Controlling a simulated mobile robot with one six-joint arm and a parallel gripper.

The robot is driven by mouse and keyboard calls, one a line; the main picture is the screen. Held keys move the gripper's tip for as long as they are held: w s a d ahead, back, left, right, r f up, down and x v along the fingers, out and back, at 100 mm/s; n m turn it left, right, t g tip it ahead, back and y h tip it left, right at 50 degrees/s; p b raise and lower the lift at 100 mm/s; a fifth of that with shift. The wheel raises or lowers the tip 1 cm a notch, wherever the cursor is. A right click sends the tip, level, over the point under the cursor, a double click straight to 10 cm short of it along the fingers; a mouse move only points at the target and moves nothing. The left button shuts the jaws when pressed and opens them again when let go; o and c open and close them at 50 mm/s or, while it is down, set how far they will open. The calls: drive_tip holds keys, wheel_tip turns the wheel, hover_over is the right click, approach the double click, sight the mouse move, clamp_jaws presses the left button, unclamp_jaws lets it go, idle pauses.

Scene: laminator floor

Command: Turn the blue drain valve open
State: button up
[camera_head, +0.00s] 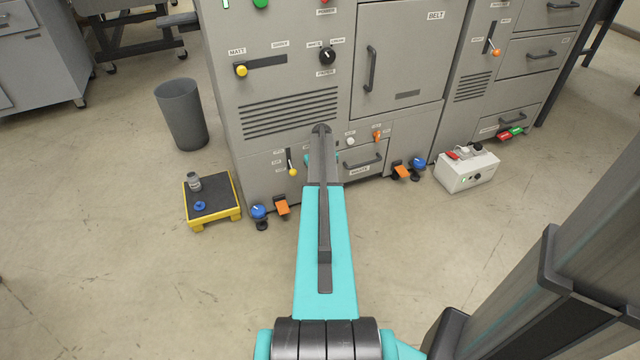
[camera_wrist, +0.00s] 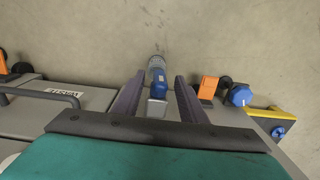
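In the head view, a round blue knob on a dark base (camera_head: 259,212) stands low at the machine's front left. A similar blue knob (camera_head: 419,163) stands at the front right. I cannot tell from the labels which is the drain valve. My gripper (camera_wrist: 159,76) is low at the machine front between them, mostly hidden behind my arm in the head view. In the wrist view its fingers are apart. A blue part with a grey ribbed end (camera_wrist: 157,68) shows between them, with gaps on both sides; contact is not visible. The left knob shows right of the fingers (camera_wrist: 240,95).
An orange pedal-like part (camera_head: 281,206) is beside the left knob and another (camera_head: 401,172) beside the right one. A yellow-edged platform (camera_head: 236,214) holds a small bottle and a blue piece. A white box (camera_head: 467,176) stands at right, a bin (camera_head: 181,115) at left. Front floor is clear.

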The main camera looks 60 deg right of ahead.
wheel_tip(320, 180, up, 13)
drive_tip(key=p, duration=0.2)
drive_tip(key=shift+f, duration=0.2)
drive_tip(key=shift+d, duration=0.1)
idle(0.4)
